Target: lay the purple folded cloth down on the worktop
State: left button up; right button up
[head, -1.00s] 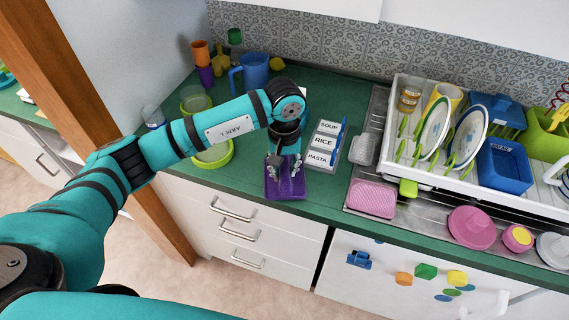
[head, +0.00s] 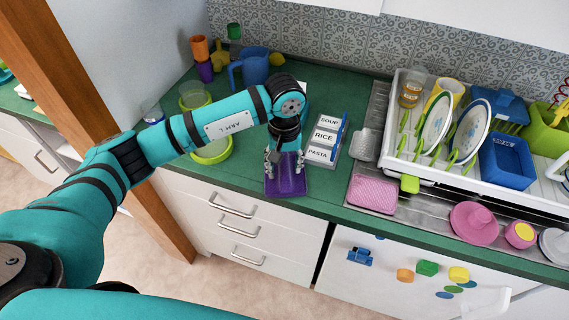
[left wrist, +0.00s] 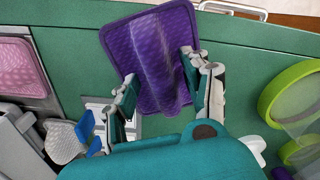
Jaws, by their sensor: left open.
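The purple folded cloth (head: 287,184) lies flat on the green worktop (head: 237,181), close to its front edge. My left gripper (head: 285,160) is directly over the back part of the cloth, pointing down. In the left wrist view the cloth (left wrist: 155,45) has a raised fold along its middle. The two fingers of the left gripper (left wrist: 160,88) stand apart on either side of this fold, with nothing clamped between them. Whether the fingertips touch the cloth is unclear. My right gripper is not in view.
A rack of cards marked SOUP, RICE and PASTA (head: 325,140) stands just right of the gripper. A pink sponge-like mat (head: 372,195) and a dish rack (head: 400,165) are further right. Green bowls (head: 214,152) and a blue jug (head: 252,68) stand to the left and behind.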

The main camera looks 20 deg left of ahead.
aim_at(284, 167)
pick_arm(q)
jog(key=shift+r, duration=0.2)
jog(key=shift+r+p, duration=0.3)
jog(key=shift+p, duration=0.35)
notch_tip(284, 167, up, 12)
jog(key=b, duration=0.4)
jog(key=shift+s+f, duration=0.1)
jog(key=shift+f, duration=0.05)
jog(key=s+d+b, duration=0.1)
jog(key=s+d, duration=0.1)
jog(key=s, duration=0.5)
jog(key=s+d+b, duration=0.1)
jog(key=s+d, duration=0.1)
jog(key=s, duration=0.6)
jog(key=shift+s+d, duration=0.15)
jog(key=shift+d, duration=0.1)
